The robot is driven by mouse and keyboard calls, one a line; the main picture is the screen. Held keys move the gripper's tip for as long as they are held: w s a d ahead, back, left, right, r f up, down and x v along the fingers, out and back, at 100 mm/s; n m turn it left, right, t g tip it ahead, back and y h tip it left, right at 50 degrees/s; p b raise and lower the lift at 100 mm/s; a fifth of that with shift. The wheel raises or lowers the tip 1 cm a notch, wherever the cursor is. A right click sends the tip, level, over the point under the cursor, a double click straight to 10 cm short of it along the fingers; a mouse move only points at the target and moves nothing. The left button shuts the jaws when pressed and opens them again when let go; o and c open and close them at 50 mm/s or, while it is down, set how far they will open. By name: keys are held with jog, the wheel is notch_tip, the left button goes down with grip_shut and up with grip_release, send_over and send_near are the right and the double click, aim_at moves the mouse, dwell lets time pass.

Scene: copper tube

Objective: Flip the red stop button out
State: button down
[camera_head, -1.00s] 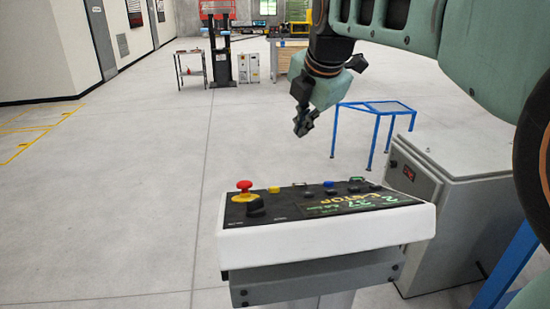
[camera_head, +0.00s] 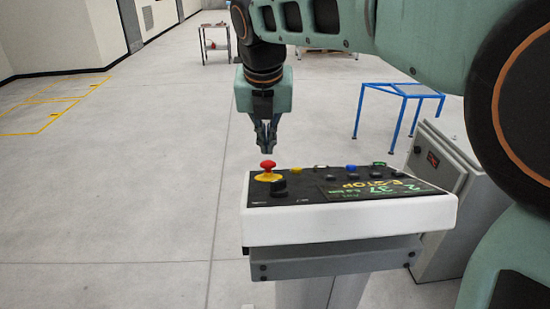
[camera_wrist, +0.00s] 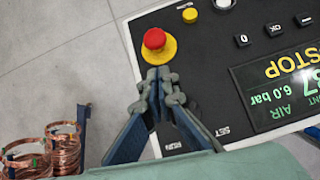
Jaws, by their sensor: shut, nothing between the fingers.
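The red stop button (camera_head: 267,165) is a red mushroom cap on a yellow round base at the left end of the black control panel (camera_head: 310,196). In the wrist view the red button (camera_wrist: 155,39) is just beyond my fingertips. My gripper (camera_head: 266,151) points down just above the button, with a small gap seeming to remain in the head view. In the wrist view my gripper (camera_wrist: 160,74) is shut and empty, its tips over the near edge of the yellow base. A black rotary knob (camera_head: 279,187) sits right in front of the button.
The panel has a yellow button (camera_head: 296,171), a blue button (camera_head: 351,168) and a green-lettered display (camera_head: 370,188). Copper coils (camera_wrist: 60,142) stand at lower left in the wrist view. A grey cabinet (camera_head: 440,175) and a blue frame table (camera_head: 400,92) are at right.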

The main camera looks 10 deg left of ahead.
aim_at(268, 178)
jog(key=x, duration=1)
jog(key=shift+r+p, duration=0.1)
jog(key=shift+p, duration=0.2)
